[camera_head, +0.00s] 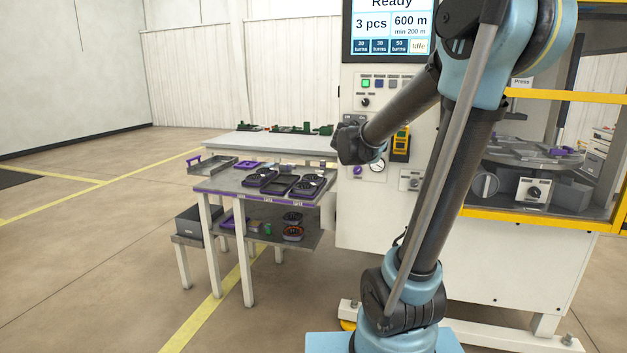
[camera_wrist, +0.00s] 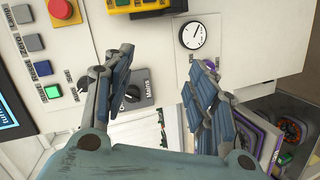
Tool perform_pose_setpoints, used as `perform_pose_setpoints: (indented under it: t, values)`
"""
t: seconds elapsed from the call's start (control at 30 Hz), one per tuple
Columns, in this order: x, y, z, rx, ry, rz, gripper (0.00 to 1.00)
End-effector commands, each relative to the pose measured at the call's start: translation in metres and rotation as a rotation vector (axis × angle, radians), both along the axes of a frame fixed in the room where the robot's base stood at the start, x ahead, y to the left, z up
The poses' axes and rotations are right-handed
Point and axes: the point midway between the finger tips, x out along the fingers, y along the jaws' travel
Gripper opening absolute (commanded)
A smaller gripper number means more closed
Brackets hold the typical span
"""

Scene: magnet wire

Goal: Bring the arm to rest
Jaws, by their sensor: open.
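My arm (camera_head: 445,170) is blue and black and rises in front of the machine. Its forearm reaches left and down. My gripper (camera_head: 348,145) is in front of the machine's white control panel, above the right end of the tables. In the wrist view my gripper (camera_wrist: 162,68) has its two grey fingers spread apart, with nothing held between them. The panel shows behind the fingers. A dark knob marked "Mains" (camera_wrist: 140,97) sits close to the left finger and is partly hidden by it. I cannot tell whether they touch.
The machine's panel carries a round gauge (camera_wrist: 192,35), a red button (camera_wrist: 60,10), a yellow device (camera_head: 401,143) and a screen reading "Ready" (camera_head: 390,28). A table with dark trays (camera_head: 225,184) stands left of it. A yellow-framed enclosure (camera_head: 540,220) is right. Floor at left is clear.

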Motion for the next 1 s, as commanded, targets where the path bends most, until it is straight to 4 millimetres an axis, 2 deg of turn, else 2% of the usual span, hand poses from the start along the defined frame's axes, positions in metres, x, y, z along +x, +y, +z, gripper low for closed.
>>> perform_pose_setpoints:
  t: [0.03,0.2,0.33,0.47,0.67,0.8,1.0]
  values:
    - [-0.019,-0.012,-0.009,0.046,0.022,-0.037,0.52]
    - [-0.079,-0.038,-0.047,0.216,0.112,-0.156,0.52]
    - [-0.126,-0.048,-0.079,0.347,0.188,-0.238,0.52]
    - [-0.175,-0.05,-0.113,0.475,0.27,-0.315,0.52]
    - [-0.249,-0.037,-0.164,0.675,0.405,-0.414,0.52]
    - [-0.299,-0.018,-0.197,0.813,0.506,-0.468,0.52]
    - [-0.353,0.012,-0.23,0.975,0.632,-0.513,0.52]
